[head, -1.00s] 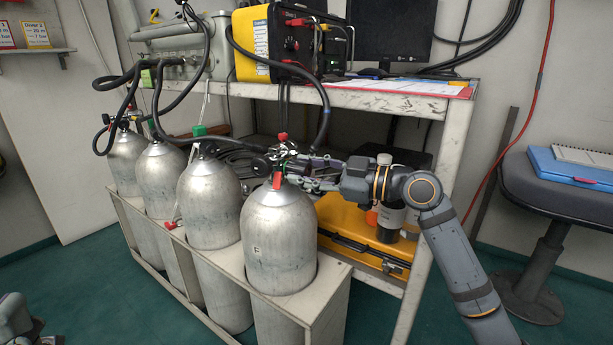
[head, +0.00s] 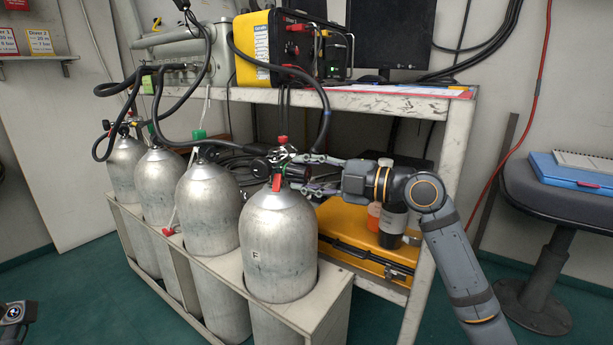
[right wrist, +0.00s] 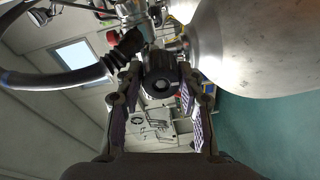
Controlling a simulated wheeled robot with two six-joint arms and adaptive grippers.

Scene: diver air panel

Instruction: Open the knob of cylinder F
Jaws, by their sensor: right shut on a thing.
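Cylinder F (head: 279,240) is the silver, F-labelled cylinder nearest in the rack, upright. Its metal valve (head: 283,157) has a red tag hanging at the front. The black knob (head: 298,173) sits on the valve's right side, partly hidden by my fingers. My right gripper (head: 303,172) reaches in from the right, with one finger above and one below the knob. In the right wrist view, the round knob (right wrist: 160,75) fills the space between the fingers of my right gripper (right wrist: 162,88), which is shut on it.
Several other silver cylinders (head: 207,210) stand left of F in the grey rack (head: 330,305). Black hoses (head: 325,120) run above the valves. A stool (head: 575,185) is at right.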

